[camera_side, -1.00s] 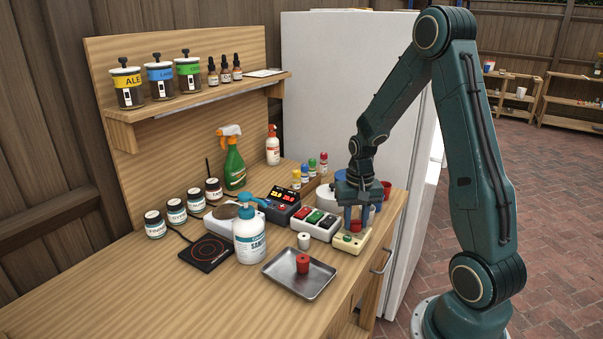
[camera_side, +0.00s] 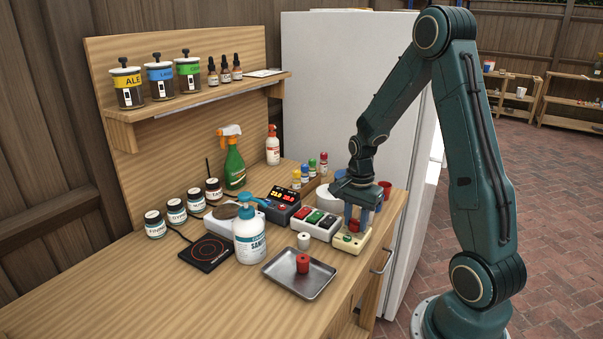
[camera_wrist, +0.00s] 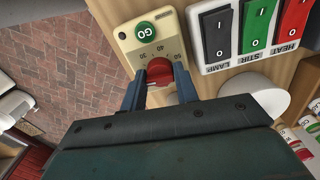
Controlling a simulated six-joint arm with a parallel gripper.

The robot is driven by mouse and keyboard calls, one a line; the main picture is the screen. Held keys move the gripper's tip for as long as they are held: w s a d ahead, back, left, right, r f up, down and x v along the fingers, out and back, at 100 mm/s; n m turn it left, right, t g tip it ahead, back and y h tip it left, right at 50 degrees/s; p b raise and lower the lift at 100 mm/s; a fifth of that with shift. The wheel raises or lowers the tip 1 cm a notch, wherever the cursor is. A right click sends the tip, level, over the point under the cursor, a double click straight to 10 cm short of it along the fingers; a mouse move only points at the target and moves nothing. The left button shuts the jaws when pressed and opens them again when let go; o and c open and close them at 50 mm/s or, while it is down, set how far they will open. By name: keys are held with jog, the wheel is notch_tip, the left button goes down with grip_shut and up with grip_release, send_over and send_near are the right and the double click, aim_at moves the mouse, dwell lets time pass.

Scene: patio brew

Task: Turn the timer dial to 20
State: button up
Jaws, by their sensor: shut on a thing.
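The timer is a cream box (camera_side: 340,248) at the right front of the bench, with a green GO button. It also shows in the wrist view (camera_wrist: 126,27), where the numbers 30, 40 and 50 are readable around its red dial (camera_wrist: 159,70). My gripper (camera_side: 354,224) points down over the box, its blue fingers on either side of the red dial. In the wrist view my gripper (camera_wrist: 160,82) is shut on the dial. The dial's pointer and the rest of the scale are hidden by the fingers and the gripper body.
A switch box (camera_side: 315,235) with black, green and red rockers stands just left of the timer. A metal tray (camera_side: 278,281) with a red piece (camera_side: 303,263) lies in front. A white pump bottle (camera_side: 250,241) stands left of the tray. The bench's front left is clear.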

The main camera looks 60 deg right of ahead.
aim_at(356, 220)
jog(key=shift+m, duration=0.3)
jog(key=o, duration=0.7)
jog(key=shift+r, duration=0.1)
notch_tip(356, 220, up, 14)
dwell(0.6)
